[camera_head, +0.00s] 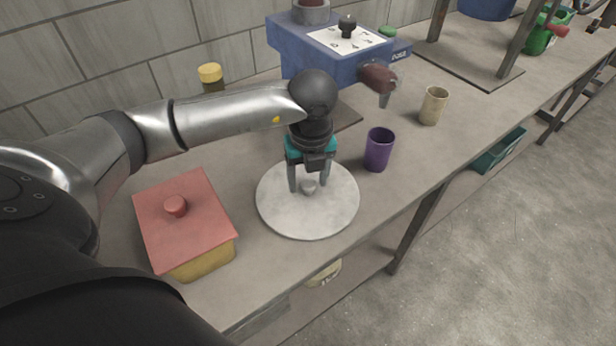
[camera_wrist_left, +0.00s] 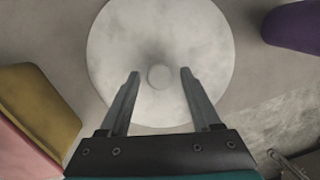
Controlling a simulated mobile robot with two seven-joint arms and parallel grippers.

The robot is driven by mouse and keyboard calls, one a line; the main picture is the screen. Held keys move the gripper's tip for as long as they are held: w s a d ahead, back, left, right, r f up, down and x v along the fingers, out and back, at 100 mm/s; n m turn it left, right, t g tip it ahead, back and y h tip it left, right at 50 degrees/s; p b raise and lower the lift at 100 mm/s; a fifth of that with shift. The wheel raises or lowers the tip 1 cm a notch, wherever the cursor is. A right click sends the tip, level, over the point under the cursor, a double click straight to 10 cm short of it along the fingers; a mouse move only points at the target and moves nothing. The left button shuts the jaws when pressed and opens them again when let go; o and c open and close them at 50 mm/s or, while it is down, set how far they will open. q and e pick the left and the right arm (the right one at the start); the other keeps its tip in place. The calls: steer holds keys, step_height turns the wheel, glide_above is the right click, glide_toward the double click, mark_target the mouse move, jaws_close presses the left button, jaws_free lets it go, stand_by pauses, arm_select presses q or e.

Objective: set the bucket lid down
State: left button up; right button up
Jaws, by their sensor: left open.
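The bucket lid (camera_head: 309,217) is a round, pale grey disc with a small knob (camera_head: 309,186) in its middle. It lies flat on the bench near the front edge, as far as the head view shows. In the left wrist view the lid (camera_wrist_left: 190,35) fills the upper middle, with the knob (camera_wrist_left: 159,77) between my fingertips. My left gripper (camera_head: 309,188) points down over the lid with its fingers apart on either side of the knob. In the left wrist view its fingers (camera_wrist_left: 160,73) show clear gaps to the knob. My right gripper is not in view.
A yellow box with a red lid (camera_head: 187,221) stands left of the bucket lid. A purple cup (camera_head: 379,150) stands close on the right, and a beige cup (camera_head: 433,105) farther right. A blue machine (camera_head: 320,50) stands behind, by the wall. The bench's front edge is near the lid.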

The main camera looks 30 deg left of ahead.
mark_target(310, 199)
arm_select(q)
steer(key=shift+r, duration=0.25)
step_height(310, 199, up, 12)
steer(key=s+d+p, duration=0.1)
steer(key=p, duration=0.1)
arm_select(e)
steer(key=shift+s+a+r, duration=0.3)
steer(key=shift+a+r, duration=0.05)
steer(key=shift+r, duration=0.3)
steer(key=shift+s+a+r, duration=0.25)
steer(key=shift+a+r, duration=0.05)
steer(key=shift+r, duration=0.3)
arm_select(q)
steer(key=shift+f, duration=0.15)
